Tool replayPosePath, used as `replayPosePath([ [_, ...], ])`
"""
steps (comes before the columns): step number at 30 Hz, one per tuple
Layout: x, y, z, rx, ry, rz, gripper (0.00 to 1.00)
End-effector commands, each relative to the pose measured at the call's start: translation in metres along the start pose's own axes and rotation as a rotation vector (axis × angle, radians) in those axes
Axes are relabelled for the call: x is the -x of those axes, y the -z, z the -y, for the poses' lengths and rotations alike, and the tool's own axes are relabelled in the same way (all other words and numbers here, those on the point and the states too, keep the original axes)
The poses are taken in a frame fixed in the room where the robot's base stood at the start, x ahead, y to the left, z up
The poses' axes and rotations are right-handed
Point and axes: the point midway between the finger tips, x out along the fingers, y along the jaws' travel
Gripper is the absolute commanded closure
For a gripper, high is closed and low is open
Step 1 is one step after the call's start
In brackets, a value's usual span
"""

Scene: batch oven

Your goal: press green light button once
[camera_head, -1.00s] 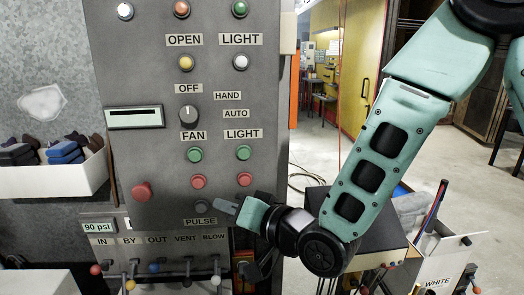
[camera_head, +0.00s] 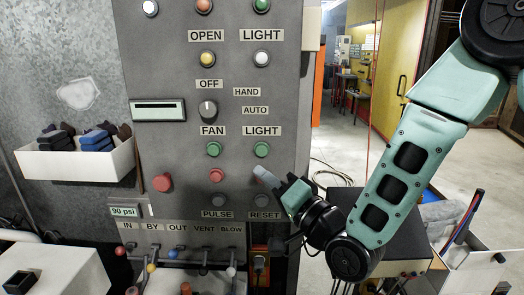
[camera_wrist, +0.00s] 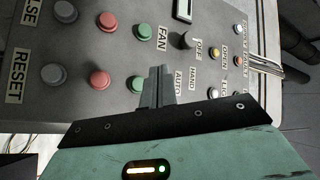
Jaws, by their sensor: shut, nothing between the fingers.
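The green light button (camera_head: 261,150) sits on the grey panel under the lower LIGHT label (camera_head: 262,131). In the wrist view this green button (camera_wrist: 136,84) shows just left of my fingertips. My gripper (camera_head: 264,174) is shut and empty, with its tips just below the green button in the head view. The fingers cover the red button under it in that view. In the wrist view that red button (camera_wrist: 100,79) is clear of my gripper (camera_wrist: 156,72). I cannot tell whether the fingertips touch the panel. The lower LIGHT label is hidden in the wrist view.
The green FAN button (camera_head: 213,149) and red FAN button (camera_head: 217,175) are close on the left. The grey RESET button (camera_head: 260,200) is below. A red mushroom button (camera_head: 162,182) protrudes further left. Valve levers (camera_head: 203,264) stand below the panel.

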Motion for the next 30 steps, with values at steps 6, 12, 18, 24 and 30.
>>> replayPosePath([
  [6, -0.021, 0.017, -0.013, 0.002, -0.002, -0.003, 1.0],
  [12, -0.039, 0.029, -0.029, 0.003, -0.001, -0.003, 1.0],
  [18, -0.05, 0.037, -0.037, 0.002, 0.0, -0.002, 1.0],
  [24, -0.054, 0.04, -0.04, 0.002, -0.001, -0.001, 1.0],
  [30, -0.054, 0.04, -0.04, 0.002, -0.001, -0.001, 1.0],
])
